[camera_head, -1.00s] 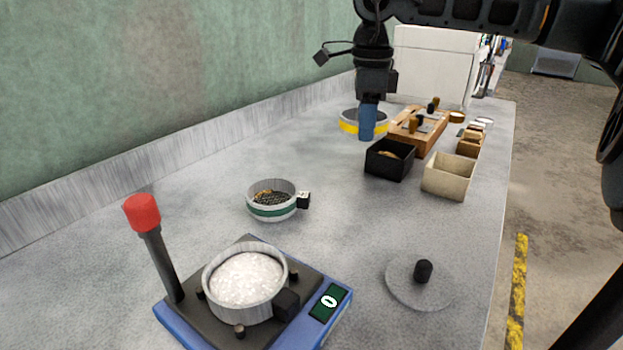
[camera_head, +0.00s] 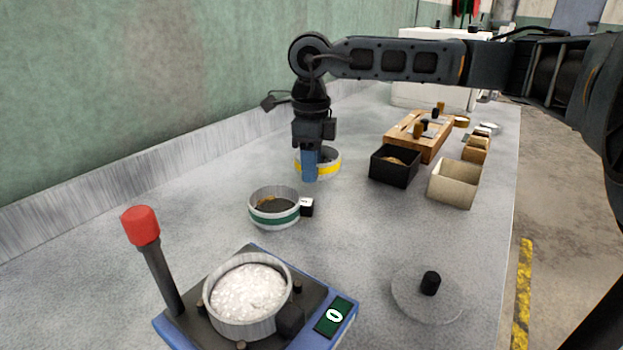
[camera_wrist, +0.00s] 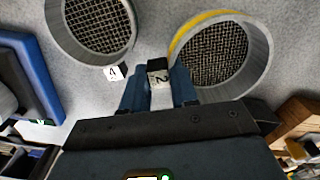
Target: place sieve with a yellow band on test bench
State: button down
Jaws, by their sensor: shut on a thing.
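The sieve with a yellow band (camera_head: 330,168) is a round metal ring just behind the green-banded sieve on the grey bench. In the wrist view its yellow rim and mesh (camera_wrist: 212,52) show at upper right. My gripper (camera_head: 310,178) points down and is shut on its small block handle, marked 2 (camera_wrist: 158,74). I cannot tell whether the sieve touches the bench. The green-banded sieve (camera_head: 274,217) stands on the bench and shows in the wrist view with a handle marked 4 (camera_wrist: 115,72). The test bench (camera_head: 375,250) is the long grey top.
A blue-edged device (camera_head: 335,318) with a white-grain sieve (camera_head: 248,290) and a red-topped lever (camera_head: 140,225) is in front. A round lid (camera_head: 428,294) lies at right. Black (camera_head: 394,165) and beige boxes (camera_head: 454,182) and a wooden rack (camera_head: 418,135) stand behind. The middle front is clear.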

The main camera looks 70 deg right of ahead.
jog(key=shift+f, duration=1.75)
jog(key=shift+f, duration=0.25)
jog(key=c, duration=0.9)
grip_release()
jog(key=shift+r, duration=0.1)
jog(key=shift+o, duration=0.2)
notch_tip(320, 180, up, 12)
jog(key=shift+r, duration=0.15)
